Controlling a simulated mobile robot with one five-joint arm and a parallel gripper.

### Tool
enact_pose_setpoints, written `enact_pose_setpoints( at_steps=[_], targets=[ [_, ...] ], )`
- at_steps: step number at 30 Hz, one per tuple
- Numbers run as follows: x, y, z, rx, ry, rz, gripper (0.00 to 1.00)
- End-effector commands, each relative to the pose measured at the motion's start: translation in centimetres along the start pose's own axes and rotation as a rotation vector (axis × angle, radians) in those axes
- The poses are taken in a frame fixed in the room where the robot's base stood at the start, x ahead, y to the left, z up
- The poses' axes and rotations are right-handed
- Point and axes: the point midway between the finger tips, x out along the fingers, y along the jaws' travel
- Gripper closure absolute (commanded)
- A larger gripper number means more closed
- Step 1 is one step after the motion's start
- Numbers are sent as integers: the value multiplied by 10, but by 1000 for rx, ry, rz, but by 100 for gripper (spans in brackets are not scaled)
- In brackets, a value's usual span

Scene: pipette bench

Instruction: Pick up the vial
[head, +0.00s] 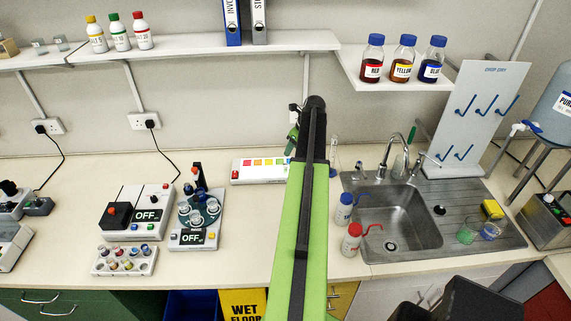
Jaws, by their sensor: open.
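Several small capped vials (128,264) stand in a white rack (102,270) at the front left of the bench. The frame does not show which one is the vial of the task. My green and black arm (300,225) rises through the middle of the view, well to the right of the rack.
Behind the rack are a white device reading OFF (147,216) and a round-topped device (187,240). A blue-capped bottle (343,210) and a red-capped bottle (351,240) stand left of the sink (405,215).

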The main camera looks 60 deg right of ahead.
Motion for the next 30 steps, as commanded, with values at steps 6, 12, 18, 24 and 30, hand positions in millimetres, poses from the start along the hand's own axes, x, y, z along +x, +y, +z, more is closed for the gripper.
enact_pose_setpoints(
  at_steps=[6, 12, 18, 24, 30],
  targets=[
    [-9, -20, -15, 102, -11, -13, 52],
    [14, -20, -16, 97, -10, -12, 52],
    [61, -20, -16, 94, -10, -12, 52],
    [105, -19, -15, 93, -10, -12, 52],
    [116, -19, -12, 94, -10, -12, 52]
  ],
)
